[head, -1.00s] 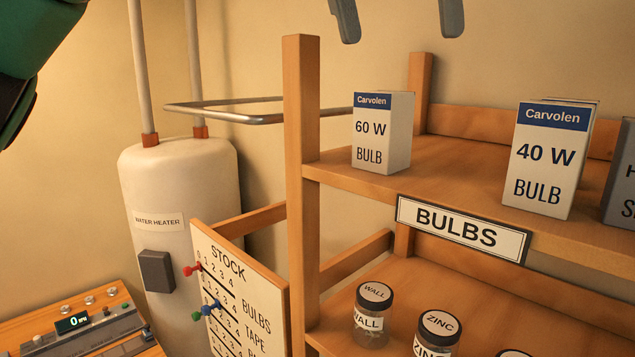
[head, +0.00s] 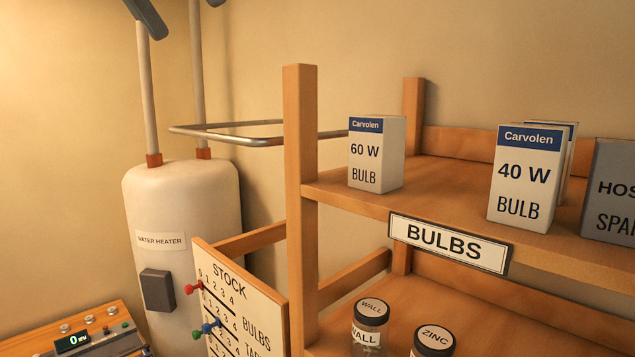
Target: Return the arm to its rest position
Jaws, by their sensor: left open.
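My left gripper (head: 186,18) shows only by its two dark fingertips at the top left edge of the head view. The fingers are apart with nothing between them, so it is open and empty. They appear in front of the water heater's pipes, left of the shelf and clear of it. The rest of the left arm is out of the picture. My right gripper is not in view.
A wooden shelf (head: 300,180) holds a 60 W bulb box (head: 376,155), a 40 W bulb box (head: 524,180) and lidded jars (head: 371,325). A metal rail (head: 225,135) juts left. A water heater (head: 185,215), stock board (head: 240,300) and control panel (head: 85,340) stand left.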

